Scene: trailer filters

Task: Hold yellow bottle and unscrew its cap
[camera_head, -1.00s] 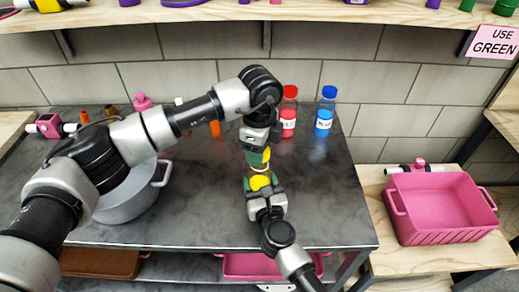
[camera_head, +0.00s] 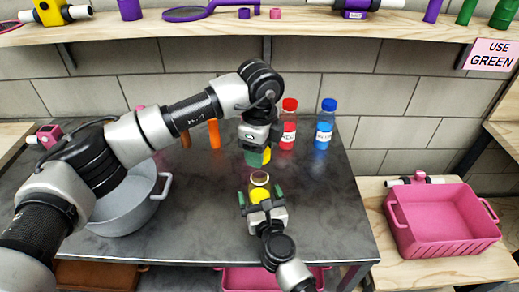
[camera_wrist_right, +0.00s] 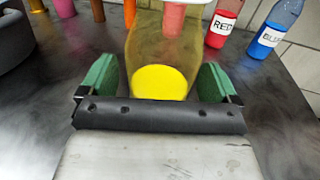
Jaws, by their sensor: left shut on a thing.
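The yellow bottle (camera_head: 259,194) is clear with yellow liquid in its bottom, and its open round mouth faces up in the head view. My right gripper (camera_head: 261,198) is open around it, with its green fingers apart on both sides. In the right wrist view the bottle (camera_wrist_right: 162,75) shows between the spread fingers, its top out of frame. My left gripper (camera_head: 257,158) is shut on the yellow cap (camera_head: 266,155), which it holds off the bottle, above its mouth. The cap is partly hidden by the fingers.
A red bottle (camera_head: 288,128) and a blue bottle (camera_head: 325,128) stand behind on the dark metal table (camera_head: 325,215). A grey pot (camera_head: 125,212) stands at left. Orange items stand at the back left. A pink crate (camera_head: 440,222) is on the wooden bench at right. The table's right part is clear.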

